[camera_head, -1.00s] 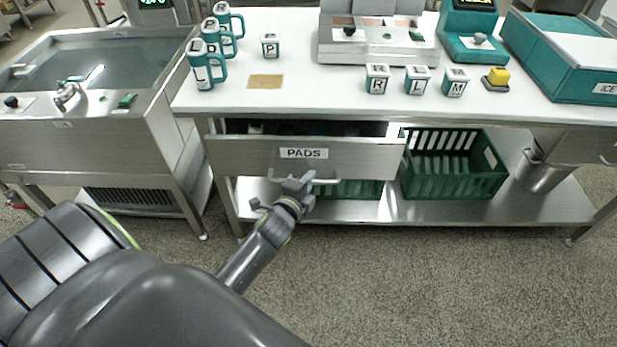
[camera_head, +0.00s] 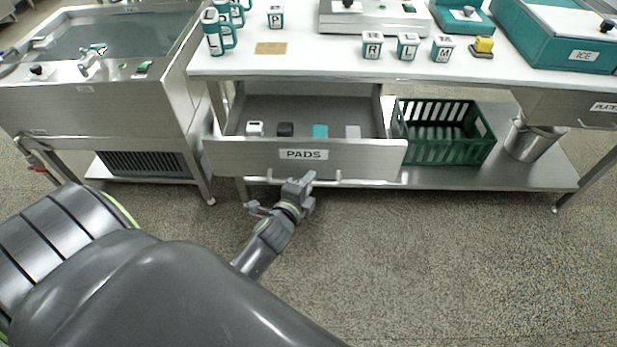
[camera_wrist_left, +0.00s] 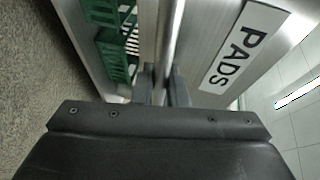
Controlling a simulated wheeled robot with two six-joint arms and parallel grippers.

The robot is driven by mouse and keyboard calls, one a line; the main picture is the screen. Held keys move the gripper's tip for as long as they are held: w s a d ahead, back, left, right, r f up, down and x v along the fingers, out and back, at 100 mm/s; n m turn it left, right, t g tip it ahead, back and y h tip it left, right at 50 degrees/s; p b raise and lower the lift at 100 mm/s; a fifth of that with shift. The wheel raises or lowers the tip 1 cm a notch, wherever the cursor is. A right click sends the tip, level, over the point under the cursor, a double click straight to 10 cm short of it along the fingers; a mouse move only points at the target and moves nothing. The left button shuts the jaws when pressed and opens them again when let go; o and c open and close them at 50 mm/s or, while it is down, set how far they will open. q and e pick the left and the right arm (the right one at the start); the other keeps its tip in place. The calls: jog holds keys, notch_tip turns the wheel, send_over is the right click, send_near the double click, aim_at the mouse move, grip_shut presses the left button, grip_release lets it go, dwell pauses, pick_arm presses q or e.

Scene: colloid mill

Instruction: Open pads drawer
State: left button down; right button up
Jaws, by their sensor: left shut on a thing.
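The pads drawer (camera_head: 235,158) is a steel drawer under the white worktop, with a "PADS" label on its front. It is pulled well out. A row of pads lies inside: a white one (camera_head: 255,128), a black one (camera_head: 285,129), a teal one (camera_head: 320,131) and a light grey one (camera_head: 353,132). My left gripper (camera_head: 299,184) is shut on the drawer's bar handle (camera_head: 330,182). In the left wrist view the handle bar (camera_wrist_left: 172,40) runs between the fingers (camera_wrist_left: 161,85), beside the label. My right gripper is not in view.
A green crate (camera_head: 445,150) and a steel pot (camera_head: 533,140) stand on the lower shelf to the drawer's right. A steel sink unit (camera_head: 100,110) stands at the left. Lettered cups and teal jugs stand on the worktop (camera_head: 330,60). The floor in front is clear.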

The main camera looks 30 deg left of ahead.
pick_arm(q)
jog(key=c, duration=1.5)
grip_release()
jog(key=shift+o, duration=0.2)
